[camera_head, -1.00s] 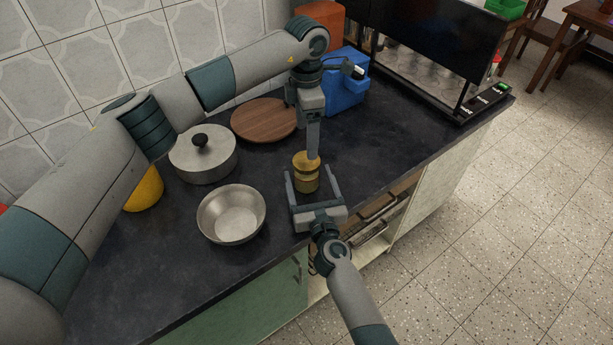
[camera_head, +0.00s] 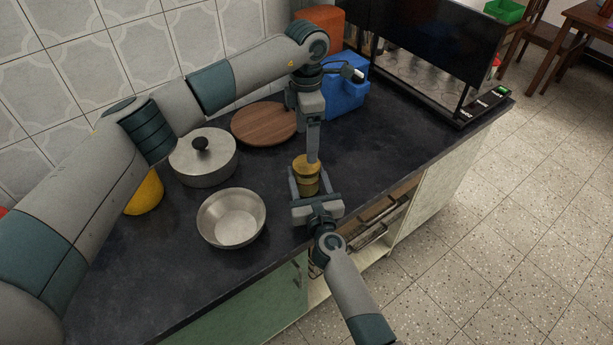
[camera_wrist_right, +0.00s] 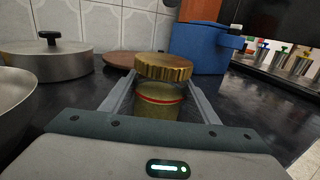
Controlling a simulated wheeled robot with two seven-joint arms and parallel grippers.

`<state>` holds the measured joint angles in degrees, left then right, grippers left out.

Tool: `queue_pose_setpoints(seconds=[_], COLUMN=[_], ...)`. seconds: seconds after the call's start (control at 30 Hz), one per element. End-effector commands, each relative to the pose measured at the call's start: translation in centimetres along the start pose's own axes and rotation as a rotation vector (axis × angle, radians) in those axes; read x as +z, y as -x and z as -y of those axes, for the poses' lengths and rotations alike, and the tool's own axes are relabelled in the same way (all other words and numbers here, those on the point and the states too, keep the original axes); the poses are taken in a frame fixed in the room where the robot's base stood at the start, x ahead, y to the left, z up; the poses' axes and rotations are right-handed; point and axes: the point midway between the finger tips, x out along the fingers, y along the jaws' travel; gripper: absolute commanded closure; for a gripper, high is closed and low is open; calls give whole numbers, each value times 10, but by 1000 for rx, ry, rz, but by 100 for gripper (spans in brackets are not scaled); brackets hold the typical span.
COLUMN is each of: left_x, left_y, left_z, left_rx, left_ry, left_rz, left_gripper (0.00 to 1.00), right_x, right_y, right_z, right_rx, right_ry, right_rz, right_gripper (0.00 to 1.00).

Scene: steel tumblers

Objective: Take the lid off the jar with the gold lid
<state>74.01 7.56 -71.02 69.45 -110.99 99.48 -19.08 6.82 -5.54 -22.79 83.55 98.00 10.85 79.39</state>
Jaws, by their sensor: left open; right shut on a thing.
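The jar (camera_head: 308,187) is gold-brown and stands upright near the counter's front edge. In the right wrist view its body (camera_wrist_right: 157,103) has a red band. Its ridged gold lid (camera_head: 305,162) is on top; in the right wrist view the lid (camera_wrist_right: 163,67) looks slightly tilted, and I cannot tell if it is seated. My right gripper (camera_head: 308,180) is shut on the jar's body, one finger on each side. My left gripper (camera_head: 313,155) is open, pointing down at the lid from above; its fingers overlap in the head view, and it does not show in the wrist view.
A steel bowl (camera_head: 232,222) and a lidded pot (camera_head: 203,165) stand left of the jar. A round wooden board (camera_head: 264,121) and a blue container (camera_head: 345,92) are behind it. The dark counter (camera_head: 390,130) is clear to the right.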

Motion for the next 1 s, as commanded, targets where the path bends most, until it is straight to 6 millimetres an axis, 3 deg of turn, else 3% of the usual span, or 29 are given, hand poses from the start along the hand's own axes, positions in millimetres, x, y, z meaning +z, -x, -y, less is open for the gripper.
queue_pose_setpoints(seconds=[0.37, 1.0], left_x=[1, 3], left_y=[1, 1], left_z=[0, 1], left_rx=[2, 4], left_ry=[-190, -1158], left_rz=[1, -1], left_gripper=[22, 22], right_x=[0, 0], right_y=[0, 0], right_z=[0, 0], right_rx=[0, 0], right_ry=[0, 0], right_rz=[0, 0], right_gripper=[100, 100])
